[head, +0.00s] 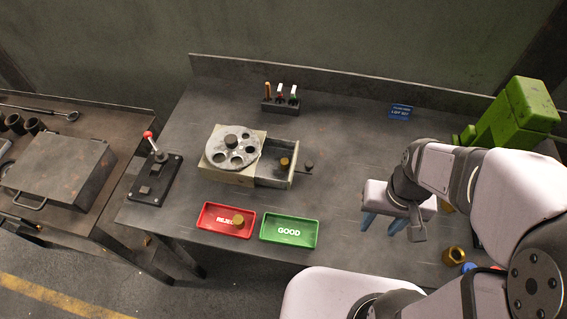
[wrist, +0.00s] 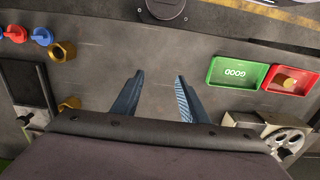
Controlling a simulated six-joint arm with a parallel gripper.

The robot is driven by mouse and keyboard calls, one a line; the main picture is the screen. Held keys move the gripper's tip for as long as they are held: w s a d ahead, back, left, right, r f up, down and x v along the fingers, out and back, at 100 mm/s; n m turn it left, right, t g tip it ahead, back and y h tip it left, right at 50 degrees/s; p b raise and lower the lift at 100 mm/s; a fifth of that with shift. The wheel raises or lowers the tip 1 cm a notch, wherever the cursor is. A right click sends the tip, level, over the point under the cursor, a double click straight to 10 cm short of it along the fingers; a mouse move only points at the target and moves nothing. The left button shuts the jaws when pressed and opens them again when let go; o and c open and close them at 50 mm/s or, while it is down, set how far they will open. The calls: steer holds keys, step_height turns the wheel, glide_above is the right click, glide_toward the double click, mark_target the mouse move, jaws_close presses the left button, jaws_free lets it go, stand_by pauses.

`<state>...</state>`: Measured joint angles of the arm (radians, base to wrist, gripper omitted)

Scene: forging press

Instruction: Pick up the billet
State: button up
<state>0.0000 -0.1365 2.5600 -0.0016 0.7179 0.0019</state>
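Small brass pieces are in view, and I cannot tell for certain which is the billet. One short brass cylinder (head: 284,161) is in the open drawer (head: 262,181) of the disc fixture. Another brass piece (head: 238,219) lies in the red REJECT tray (head: 213,228), and it also shows in the wrist view (wrist: 290,83). A larger brass piece (head: 453,255) stands at the right front and shows in the wrist view (wrist: 63,51). My gripper (head: 382,223) is open and empty, its blue fingers above bare table right of the green tray; they also show in the wrist view (wrist: 161,84).
The green GOOD tray (head: 289,231) is beside the red one. A lever box (head: 152,177) is at the left, a tool rack (head: 280,105) at the back. A green machine (head: 515,112) stands at the back right. The table between drawer and gripper is clear.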

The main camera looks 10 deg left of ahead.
steer(key=shift+c, duration=1.4)
steer(key=shift+w, duration=0.1)
steer(key=m+b, duration=0.5)
steer(key=m, duration=1.1)
glide_above(284, 161)
steer(key=f, duration=0.2)
steer(key=shift+d+f, duration=0.2)
steer(key=shift+f, duration=0.2)
steer(key=shift+n, duration=0.3)
steer(key=shift+a+f+p, duration=0.15)
steer(key=shift+f+p, duration=1.65)
steer(key=shift+f, duration=1.85)
steer(key=shift+c, duration=0.2)
